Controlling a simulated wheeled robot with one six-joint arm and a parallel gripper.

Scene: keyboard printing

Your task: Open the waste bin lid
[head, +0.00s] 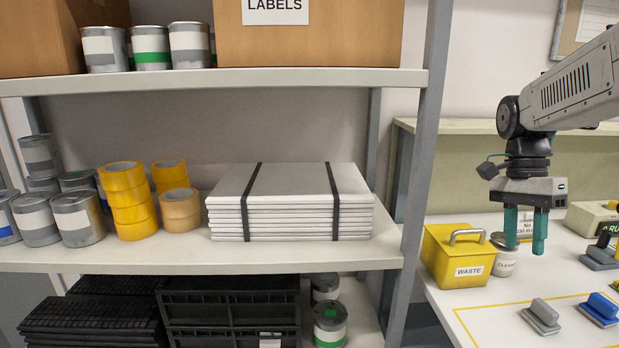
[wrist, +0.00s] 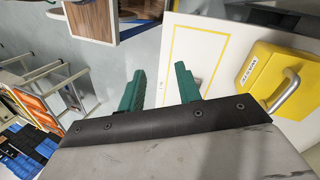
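The yellow waste bin (head: 457,257) with a white WASTE label stands on the white table at the right of the head view. Its lid (head: 470,238) is shut and has a grey bar handle (head: 467,235) on top. In the wrist view the bin (wrist: 270,75) is at the right edge, with its handle (wrist: 286,95) facing the camera. My gripper (head: 525,230) has green fingers, which are apart with nothing between them. It hangs over the table to the right of the bin, apart from the handle. It also shows in the wrist view (wrist: 160,75).
A white CLEANER tub (head: 504,256) stands right of the bin, close behind my fingers. Grey (head: 541,316) and blue (head: 600,309) handled blocks lie in front on the table (head: 480,295). A shelf post (head: 420,160) rises left of the bin.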

